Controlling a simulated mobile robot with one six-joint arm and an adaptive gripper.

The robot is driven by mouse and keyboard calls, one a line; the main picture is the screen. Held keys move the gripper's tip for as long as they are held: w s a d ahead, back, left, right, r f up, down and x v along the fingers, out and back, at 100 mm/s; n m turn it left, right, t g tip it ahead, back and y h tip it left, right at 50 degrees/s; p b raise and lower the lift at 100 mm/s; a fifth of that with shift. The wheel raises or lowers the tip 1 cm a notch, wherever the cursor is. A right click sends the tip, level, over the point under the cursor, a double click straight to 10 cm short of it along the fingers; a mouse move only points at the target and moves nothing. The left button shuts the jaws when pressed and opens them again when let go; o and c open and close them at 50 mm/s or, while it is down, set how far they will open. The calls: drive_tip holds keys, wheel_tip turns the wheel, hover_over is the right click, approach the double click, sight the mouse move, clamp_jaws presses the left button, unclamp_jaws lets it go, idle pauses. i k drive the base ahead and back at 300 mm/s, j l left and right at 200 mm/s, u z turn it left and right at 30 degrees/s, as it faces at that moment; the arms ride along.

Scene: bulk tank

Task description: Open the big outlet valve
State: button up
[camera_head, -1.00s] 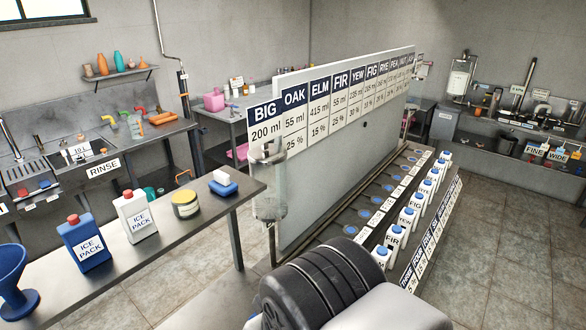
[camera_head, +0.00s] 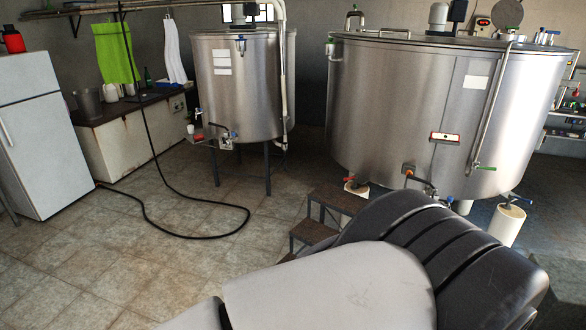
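The big steel tank (camera_head: 400,105) stands at the right in the head view. A small blue handle (camera_head: 449,200) shows just below and to the right. Which of these is the big outlet valve's handle, and whether the valve is open or shut, I cannot tell. My arm's grey and black links fill the lower middle and right and come close below the fitting in the picture. My gripper is not in view.
Steps (camera_head: 325,215) stand in front of the big tank. A smaller steel tank (camera_head: 237,90) on legs has its own outlet (camera_head: 225,140). A black hose (camera_head: 190,236) lies on the tiled floor. A white fridge (camera_head: 40,130) stands left. The floor at front left is clear.

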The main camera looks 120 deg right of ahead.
sight(419, 180)
drive_tip(key=z, duration=4.95)
drive_tip(key=i, duration=0.9)
drive_tip(key=i+j, duration=0.15)
drive_tip(key=i, duration=0.75)
drive_tip(key=i+z, duration=0.1)
drive_tip(key=i, duration=0.8)
drive_tip(key=i+j, duration=0.2)
drive_tip(key=i, duration=0.7)
